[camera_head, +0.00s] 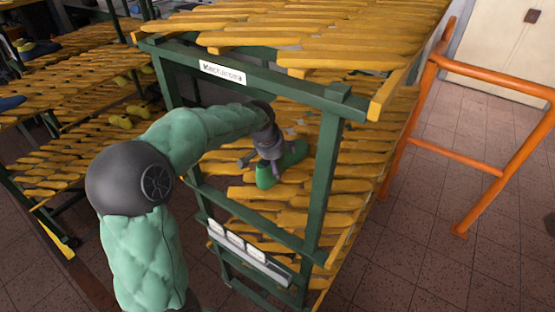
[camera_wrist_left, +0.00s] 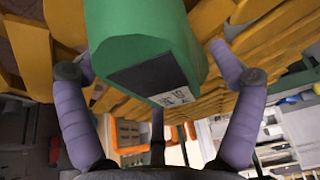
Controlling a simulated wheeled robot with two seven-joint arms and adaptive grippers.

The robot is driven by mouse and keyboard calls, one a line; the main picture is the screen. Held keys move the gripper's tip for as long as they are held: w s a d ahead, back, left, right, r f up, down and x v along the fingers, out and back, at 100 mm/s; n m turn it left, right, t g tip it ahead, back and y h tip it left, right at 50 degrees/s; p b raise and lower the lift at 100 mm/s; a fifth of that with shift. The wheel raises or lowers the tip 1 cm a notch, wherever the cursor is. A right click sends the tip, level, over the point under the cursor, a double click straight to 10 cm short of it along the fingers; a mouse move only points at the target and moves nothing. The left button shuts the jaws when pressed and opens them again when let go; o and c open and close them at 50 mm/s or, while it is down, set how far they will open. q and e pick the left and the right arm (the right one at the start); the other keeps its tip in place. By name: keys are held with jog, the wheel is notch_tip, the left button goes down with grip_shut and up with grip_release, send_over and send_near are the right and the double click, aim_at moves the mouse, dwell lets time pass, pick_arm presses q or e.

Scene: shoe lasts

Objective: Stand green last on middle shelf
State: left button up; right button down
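The green last (camera_head: 266,177) is over the yellow slats of the middle shelf (camera_head: 330,201), inside the green frame. Whether its underside touches the slats is unclear. My left gripper (camera_head: 273,163) reaches in under the top deck, with its fingers around the last. In the left wrist view, the last (camera_wrist_left: 138,32) fills the space between the fingers, with a dark end and a small white label facing the camera. My right gripper is not in view.
The top deck (camera_head: 320,50) and a beam with a name sign (camera_head: 222,72) lie above my forearm. A green post (camera_head: 322,180) stands right of the gripper. An orange rail (camera_head: 470,160) is at the right. Other racks with lasts (camera_head: 121,121) stand at left.

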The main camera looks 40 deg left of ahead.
pick_arm(q)
jog(key=shift+s+r, duration=0.1)
jog(key=shift+r, duration=0.5)
jog(key=p+v, duration=0.2)
jog(key=v, duration=0.2)
jog(key=shift+s+r, duration=0.2)
jog(key=shift+r, duration=0.1)
jog(key=s+d, duration=0.2)
jog(key=s, duration=0.9)
jog(key=shift+s+f+p, duration=0.25)
jog(key=shift+f+p, duration=0.1)
jog(key=shift+p, duration=0.05)
